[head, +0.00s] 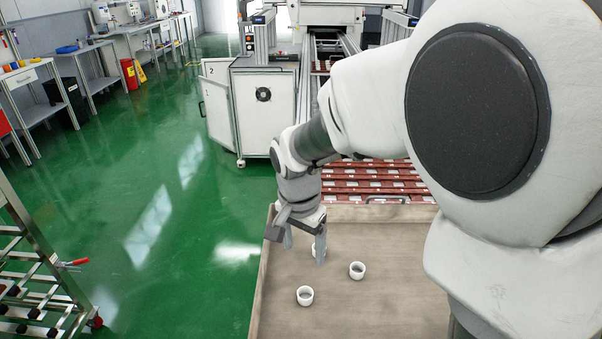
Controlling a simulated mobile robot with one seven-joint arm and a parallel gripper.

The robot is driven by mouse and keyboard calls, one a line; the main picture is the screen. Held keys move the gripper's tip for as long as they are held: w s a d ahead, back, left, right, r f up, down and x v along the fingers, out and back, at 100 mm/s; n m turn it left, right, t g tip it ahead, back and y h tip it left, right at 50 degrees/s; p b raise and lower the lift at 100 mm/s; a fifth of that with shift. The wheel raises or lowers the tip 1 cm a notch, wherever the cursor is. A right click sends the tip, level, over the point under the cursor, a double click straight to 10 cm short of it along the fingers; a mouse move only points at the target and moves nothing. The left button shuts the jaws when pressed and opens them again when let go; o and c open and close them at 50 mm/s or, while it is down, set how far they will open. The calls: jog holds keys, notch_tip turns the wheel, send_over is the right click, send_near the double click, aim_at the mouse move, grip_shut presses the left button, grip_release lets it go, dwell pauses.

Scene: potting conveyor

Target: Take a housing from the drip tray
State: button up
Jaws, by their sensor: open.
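The drip tray (393,262) is a wide, shallow, brownish tray in the lower middle of the head view. Two white, cup-shaped housings stand in it with their open ends up: one housing (305,296) nearer the front and another housing (357,270) to its right. A third white piece, probably a housing, shows partly behind the right finger of my gripper (305,251). My gripper points down over the tray's left rear part, its fingers apart. The finger hides most of that third piece; I cannot tell whether they touch.
Red racks (375,180) with pale pieces lie behind the tray, in front of the conveyor line. A white machine cabinet (264,110) stands behind on the left. A metal rack cart (35,275) is at the left edge. The green floor (160,200) between is clear.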

notch_tip(320, 180, down, 2)
jog(key=b, duration=0.3)
send_near(305, 291)
jog(key=shift+s+f, duration=0.8)
jog(key=shift+f, duration=0.1)
jog(key=shift+w+d+f+b, duration=0.1)
jog(key=shift+w+f+b, duration=0.05)
jog(key=shift+f, duration=0.85)
jog(key=shift+w+d+f+b, duration=0.1)
jog(key=shift+w+f+b, duration=0.1)
jog(key=shift+f, duration=0.8)
jog(key=shift+w+f+b, duration=0.1)
jog(key=shift+w+f, duration=0.05)
jog(key=shift+f, duration=0.8)
jog(key=shift+r, duration=0.1)
grip_shut()
